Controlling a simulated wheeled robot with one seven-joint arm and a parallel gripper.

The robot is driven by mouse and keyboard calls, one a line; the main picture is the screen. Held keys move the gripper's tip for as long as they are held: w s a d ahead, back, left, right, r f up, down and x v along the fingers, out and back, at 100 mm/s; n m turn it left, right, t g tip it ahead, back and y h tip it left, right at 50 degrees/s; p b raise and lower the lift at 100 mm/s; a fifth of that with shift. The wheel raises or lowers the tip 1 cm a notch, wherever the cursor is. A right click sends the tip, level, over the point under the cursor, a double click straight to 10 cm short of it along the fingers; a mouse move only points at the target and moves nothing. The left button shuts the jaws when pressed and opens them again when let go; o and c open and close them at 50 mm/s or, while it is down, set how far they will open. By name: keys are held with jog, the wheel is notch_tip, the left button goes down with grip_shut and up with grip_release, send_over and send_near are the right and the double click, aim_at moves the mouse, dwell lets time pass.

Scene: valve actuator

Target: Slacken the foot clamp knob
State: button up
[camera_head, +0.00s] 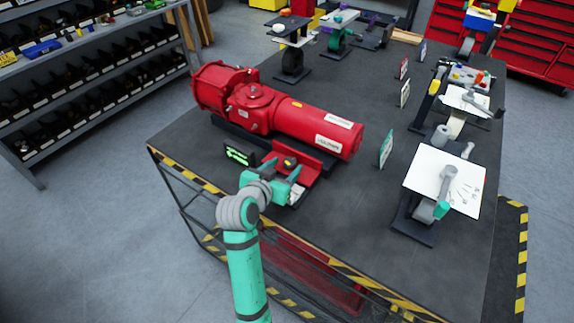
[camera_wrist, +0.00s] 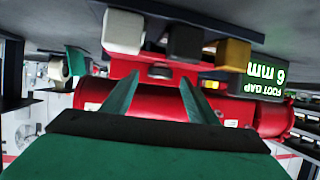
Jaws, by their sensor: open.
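The red valve actuator (camera_head: 275,105) lies on the dark table; its red body (camera_wrist: 235,108) also shows in the wrist view. A red foot bracket (camera_head: 318,160) stands at its near side. In the wrist view, which is upside down, a white block (camera_wrist: 122,32), a dark block (camera_wrist: 184,42) and a yellow block (camera_wrist: 233,53) sit in a row beyond my fingertips. A small dark round part (camera_wrist: 160,72) shows on red between the fingers. I cannot tell which is the foot clamp knob. My gripper (camera_head: 282,170) is open, with nothing between its fingers (camera_wrist: 158,84).
A display (camera_head: 238,155) left of my gripper reads "FOOT GAP 6 MM" in the wrist view (camera_wrist: 266,78). A small sign (camera_head: 386,148) and a stand with a white plate (camera_head: 425,180) are to the right. The table's striped front edge (camera_head: 345,272) runs below.

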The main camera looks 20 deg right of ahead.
jog(key=shift+x, duration=0.9)
jog(key=c, duration=1.1)
jog(key=shift+o, duration=0.2)
jog(key=shift+s+d+n+t+y, duration=0.2)
jog(key=shift+n+t+y, duration=0.2)
jog(key=shift+n+y, duration=0.3)
jog(key=shift+w, duration=0.1)
jog(key=o, duration=1.1)
jog(key=shift+c, duration=0.2)
